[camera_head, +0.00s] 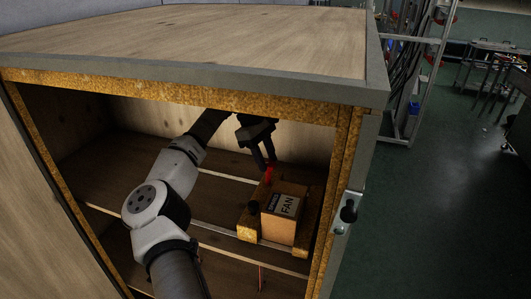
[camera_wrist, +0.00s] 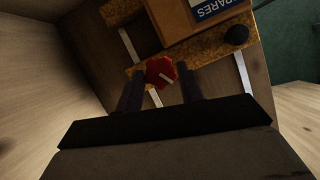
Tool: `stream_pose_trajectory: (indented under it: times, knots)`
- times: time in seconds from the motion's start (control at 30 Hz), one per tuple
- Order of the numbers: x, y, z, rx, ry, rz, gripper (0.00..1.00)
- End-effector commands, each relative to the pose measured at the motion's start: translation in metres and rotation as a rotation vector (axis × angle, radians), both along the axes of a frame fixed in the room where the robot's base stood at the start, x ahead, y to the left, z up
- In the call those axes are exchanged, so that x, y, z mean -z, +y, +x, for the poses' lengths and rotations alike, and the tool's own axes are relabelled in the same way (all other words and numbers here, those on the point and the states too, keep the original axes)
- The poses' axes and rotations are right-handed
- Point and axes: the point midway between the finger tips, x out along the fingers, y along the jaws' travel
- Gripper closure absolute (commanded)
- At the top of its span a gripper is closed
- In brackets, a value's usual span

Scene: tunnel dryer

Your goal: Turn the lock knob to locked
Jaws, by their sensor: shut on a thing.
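The red lock knob (camera_head: 270,173) sits at the back of a chipboard-edged holder around a box inside the wooden cabinet. In the wrist view the red knob (camera_wrist: 158,70) is faceted and has a pale line across its face, slanting in the picture. My gripper (camera_head: 263,158) reaches down from above with its two dark fingers on either side of the knob. It is shut on the knob; the fingers hide part of its sides. I cannot read any locked or unlocked marking.
A brown box labelled FAN (camera_head: 285,211) stands in the holder, with a black knob (camera_head: 253,207) at its front left. The cabinet top (camera_head: 200,45) overhangs my arm. A metal latch (camera_head: 347,213) is on the right frame. Slatted shelf space lies left of the holder.

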Motion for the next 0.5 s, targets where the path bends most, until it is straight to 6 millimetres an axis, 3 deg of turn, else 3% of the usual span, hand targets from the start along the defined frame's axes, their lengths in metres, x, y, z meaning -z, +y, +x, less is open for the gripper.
stream_pose_trajectory:
  times: [0.5]
  knots:
    - [-0.0017,-0.0034,0.003,0.423,-0.001,0.0,0.85]
